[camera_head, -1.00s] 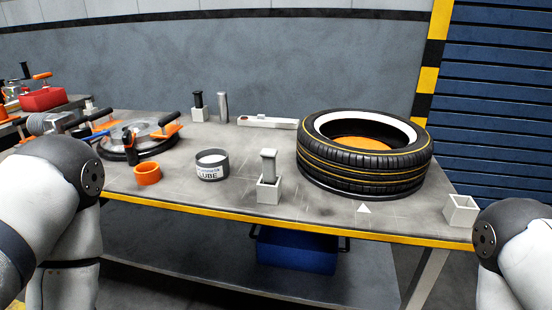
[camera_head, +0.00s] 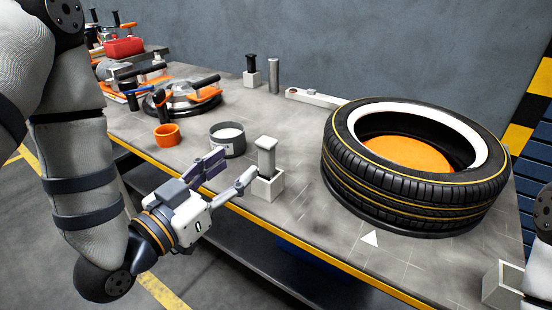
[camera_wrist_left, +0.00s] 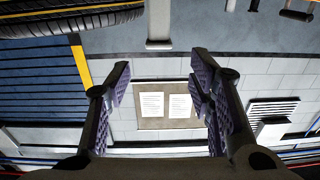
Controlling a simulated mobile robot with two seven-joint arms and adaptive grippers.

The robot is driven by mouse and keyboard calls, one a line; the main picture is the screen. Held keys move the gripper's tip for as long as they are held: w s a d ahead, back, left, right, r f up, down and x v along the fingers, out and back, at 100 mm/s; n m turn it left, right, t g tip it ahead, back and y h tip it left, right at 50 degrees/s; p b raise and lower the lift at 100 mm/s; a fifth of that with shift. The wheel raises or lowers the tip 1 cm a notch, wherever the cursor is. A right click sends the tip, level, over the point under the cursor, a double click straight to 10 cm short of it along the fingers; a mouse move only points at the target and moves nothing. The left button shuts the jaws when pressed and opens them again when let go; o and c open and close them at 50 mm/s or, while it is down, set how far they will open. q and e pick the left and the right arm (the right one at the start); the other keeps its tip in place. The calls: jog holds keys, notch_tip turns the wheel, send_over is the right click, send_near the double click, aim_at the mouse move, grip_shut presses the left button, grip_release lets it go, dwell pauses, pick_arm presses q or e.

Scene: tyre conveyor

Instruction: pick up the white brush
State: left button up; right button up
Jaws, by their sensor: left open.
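The white brush (camera_head: 266,155) stands upright, its pale handle rising from a small square white holder (camera_head: 268,186) near the table's front edge. The holder hides its lower end. My left gripper (camera_head: 232,169) is open and empty, just left of the brush at the front edge, with its fingers pointing towards it. In the left wrist view, which looks upside down, the pale handle (camera_wrist_left: 159,24) shows at the top, beyond the open fingers (camera_wrist_left: 160,78) and not between them. My right gripper is not in view.
A tyre (camera_head: 415,195) lies to the right of the brush. A lube tub (camera_head: 227,140) and an orange ring (camera_head: 167,135) stand to the left. A black-handled tool (camera_head: 251,70) and a metal cylinder (camera_head: 273,76) stand behind. Another square holder (camera_head: 502,284) is at the right.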

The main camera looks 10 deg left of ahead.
aim_at(263, 150)
pick_arm(q)
jog(key=x, duration=0.3)
jog(key=f+b+x, duration=0.1)
jog(key=x, duration=0.3)
jog(key=b+x, duration=0.1)
jog(key=x, duration=0.3)
jog(key=shift+f, duration=0.15)
jog(key=c, duration=1.1)
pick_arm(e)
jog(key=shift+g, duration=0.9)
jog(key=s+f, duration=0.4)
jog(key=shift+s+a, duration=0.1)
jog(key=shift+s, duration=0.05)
